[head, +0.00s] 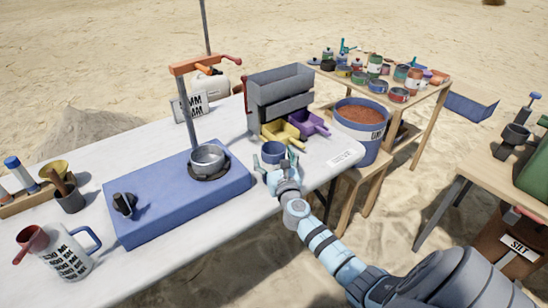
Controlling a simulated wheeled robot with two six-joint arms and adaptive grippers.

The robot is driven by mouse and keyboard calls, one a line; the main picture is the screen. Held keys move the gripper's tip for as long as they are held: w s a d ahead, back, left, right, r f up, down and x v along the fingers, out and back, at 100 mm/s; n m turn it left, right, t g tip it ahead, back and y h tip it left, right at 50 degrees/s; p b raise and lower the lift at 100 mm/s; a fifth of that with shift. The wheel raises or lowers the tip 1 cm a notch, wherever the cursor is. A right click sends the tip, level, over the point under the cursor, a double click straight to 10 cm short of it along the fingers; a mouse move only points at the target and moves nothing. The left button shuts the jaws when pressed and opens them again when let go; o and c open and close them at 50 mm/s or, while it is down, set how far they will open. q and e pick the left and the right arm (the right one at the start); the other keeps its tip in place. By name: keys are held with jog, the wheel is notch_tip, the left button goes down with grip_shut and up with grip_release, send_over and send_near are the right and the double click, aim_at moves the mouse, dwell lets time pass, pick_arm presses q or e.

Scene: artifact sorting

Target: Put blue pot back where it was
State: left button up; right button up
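A small blue pot (272,151) is upright at the right part of the white table, in front of the yellow and purple scoop-like trays. My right gripper (279,165) is right at the pot, on its near side, with its light blue fingers spread apart. The fingers overlap the pot's lower part in the picture. Whether they touch or grip it, and whether the pot rests on the table, I cannot tell. My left gripper is not in view.
A blue base (150,215) with a post and a metal bowl (209,157) stands left of the pot. A yellow tray (280,132), a purple tray (306,124) and a grey bin unit (280,95) stand behind it. A large blue bucket (368,143) is to the right.

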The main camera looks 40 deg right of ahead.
aim_at(274, 162)
jog(key=s+a+p, duration=0.1)
jog(key=s+a+r, duration=0.1)
jog(key=s, duration=0.1)
jog(key=s+a+p, duration=0.1)
jog(key=s, duration=0.1)
jog(key=shift+r+p, duration=0.15)
jog(key=shift+p, duration=0.2)
jog(key=v, duration=0.9)
jog(key=s+a+f+m+g+y, duration=0.1)
jog(key=s+f+m+g, duration=0.25)
jog(key=f, duration=0.65)
jog(key=s+f+m+g+y, duration=0.15)
jog(key=s+f+m, duration=0.3)
jog(key=f, duration=0.55)
jog(key=s+a+f+m+g+y, duration=0.1)
jog(key=s+f+m+g, duration=0.3)
jog(key=f, duration=0.5)
jog(key=s+a+f+m+g+y, duration=0.1)
jog(key=s+a+f+m+g, duration=0.1)
jog(key=s+f+m, duration=0.3)
jog(key=s+a+f+m+g+y, duration=0.1)
jog(key=s+f+m, duration=0.4)
jog(key=s, duration=0.7)
jog(key=s+a+f+m+g+y, duration=0.1)
jog(key=s+a+f+m+g, duration=0.2)
jog(key=s+f+m, duration=0.2)
jog(key=s+m, duration=0.3)
jog(key=m, duration=0.1)
jog(key=shift+s+a, duration=0.35)
jog(key=shift+a, duration=0.05)
